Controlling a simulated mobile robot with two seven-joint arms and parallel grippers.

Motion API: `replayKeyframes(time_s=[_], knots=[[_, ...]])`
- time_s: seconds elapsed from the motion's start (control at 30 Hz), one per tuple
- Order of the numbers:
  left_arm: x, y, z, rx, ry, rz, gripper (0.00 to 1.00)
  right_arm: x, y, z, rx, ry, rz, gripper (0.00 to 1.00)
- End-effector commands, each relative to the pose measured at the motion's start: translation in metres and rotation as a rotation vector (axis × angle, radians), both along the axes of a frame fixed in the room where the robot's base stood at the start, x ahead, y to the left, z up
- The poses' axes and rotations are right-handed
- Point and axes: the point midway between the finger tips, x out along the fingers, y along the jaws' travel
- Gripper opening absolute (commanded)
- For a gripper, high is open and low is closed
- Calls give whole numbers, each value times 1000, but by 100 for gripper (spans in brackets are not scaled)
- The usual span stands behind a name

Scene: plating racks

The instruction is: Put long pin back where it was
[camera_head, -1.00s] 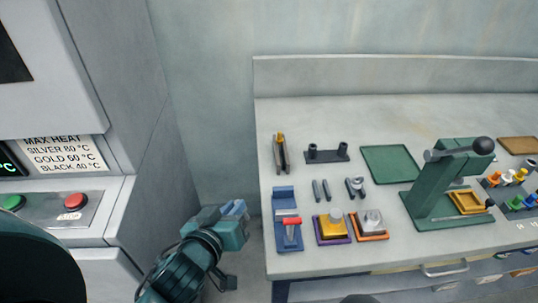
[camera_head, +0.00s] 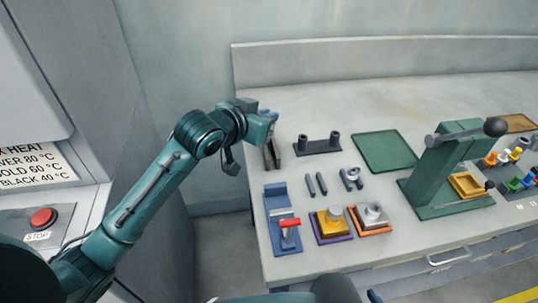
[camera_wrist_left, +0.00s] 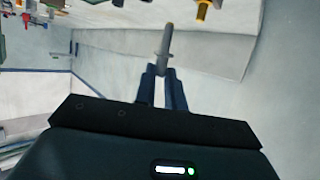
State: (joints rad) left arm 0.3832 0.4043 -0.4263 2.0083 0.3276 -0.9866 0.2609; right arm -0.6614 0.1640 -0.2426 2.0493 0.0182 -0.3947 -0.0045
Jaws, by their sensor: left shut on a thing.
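In the head view the pin is not clearly visible at the gripper. A dark holder with two upright posts (camera_head: 318,147) stands right of the gripper. Two short dark pins (camera_head: 315,184) lie on the bench in front of it. My right gripper is not in view.
A blue fixture with a red handle (camera_head: 285,225), gold and silver blocks (camera_head: 331,222) on coloured bases, a green mat (camera_head: 384,151) and a green lever press (camera_head: 437,170) stand on the bench. A machine with a red stop button (camera_head: 43,217) is at left.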

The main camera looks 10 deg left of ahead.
Motion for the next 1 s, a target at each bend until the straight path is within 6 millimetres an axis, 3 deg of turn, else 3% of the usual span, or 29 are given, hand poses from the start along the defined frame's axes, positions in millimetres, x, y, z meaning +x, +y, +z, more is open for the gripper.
replayKeyframes(time_s=[0.13,0.53,1.0], knots=[[-1,0,-32,1,6,1,0,0,0,0,2,-3,-1,36],[-1,0,-79,-1,2,2,0,-3,-1,-2,2,3,-3,36],[-1,0,-89,-1,1,2,0,-2,-1,-2,2,1,-4,36]])
